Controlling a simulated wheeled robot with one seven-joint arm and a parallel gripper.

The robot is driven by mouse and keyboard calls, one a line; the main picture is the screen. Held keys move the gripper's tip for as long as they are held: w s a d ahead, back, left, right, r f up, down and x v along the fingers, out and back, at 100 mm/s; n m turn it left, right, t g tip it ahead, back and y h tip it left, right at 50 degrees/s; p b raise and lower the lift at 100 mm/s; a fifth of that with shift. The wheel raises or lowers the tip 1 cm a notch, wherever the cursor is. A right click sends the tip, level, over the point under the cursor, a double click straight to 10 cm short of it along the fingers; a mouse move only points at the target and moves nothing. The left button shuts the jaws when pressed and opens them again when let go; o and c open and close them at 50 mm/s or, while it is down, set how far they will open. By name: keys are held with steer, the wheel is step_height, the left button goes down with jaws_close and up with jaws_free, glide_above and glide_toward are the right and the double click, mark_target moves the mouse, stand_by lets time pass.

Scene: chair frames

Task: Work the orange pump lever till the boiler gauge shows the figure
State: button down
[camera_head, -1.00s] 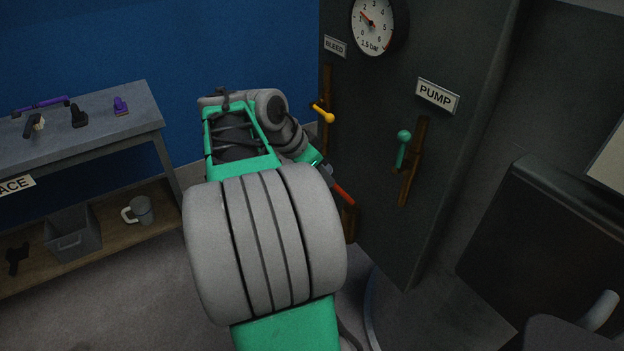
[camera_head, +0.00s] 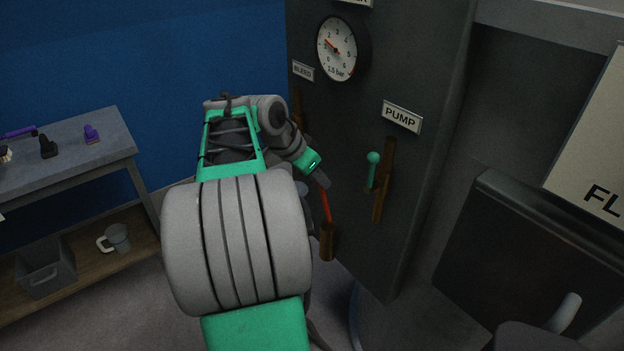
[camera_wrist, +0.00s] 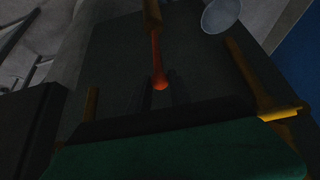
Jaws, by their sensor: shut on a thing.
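The orange-red lever (camera_head: 325,206) rises from a brown bracket (camera_head: 328,242) low on the dark cabinet's front. My gripper (camera_head: 319,179) is shut on its upper end. In the wrist view the orange lever (camera_wrist: 156,55) ends in a ball (camera_wrist: 160,84) between my fingers (camera_wrist: 160,94). The round white gauge (camera_head: 337,48) is above; its needle points to the upper left, near the low figures. The PUMP label (camera_head: 401,117) sits above a green lever (camera_head: 373,170), not above the orange one.
A yellow lever (camera_wrist: 285,114) shows in the wrist view near the BLEED slot; my arm hides it in the head view. A shelf unit (camera_head: 120,150) with small objects, a grey bin (camera_head: 45,270) and a mug (camera_head: 116,238) stands left. A dark box (camera_head: 485,265) stands right.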

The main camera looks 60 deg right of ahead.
steer(key=w+a+f+b, duration=0.2)
steer(key=a+f, duration=0.1)
steer(key=a, duration=0.2)
steer(key=shift+w+a, duration=0.3)
steer(key=shift+w, duration=0.1)
steer(key=shift+b, duration=0.3)
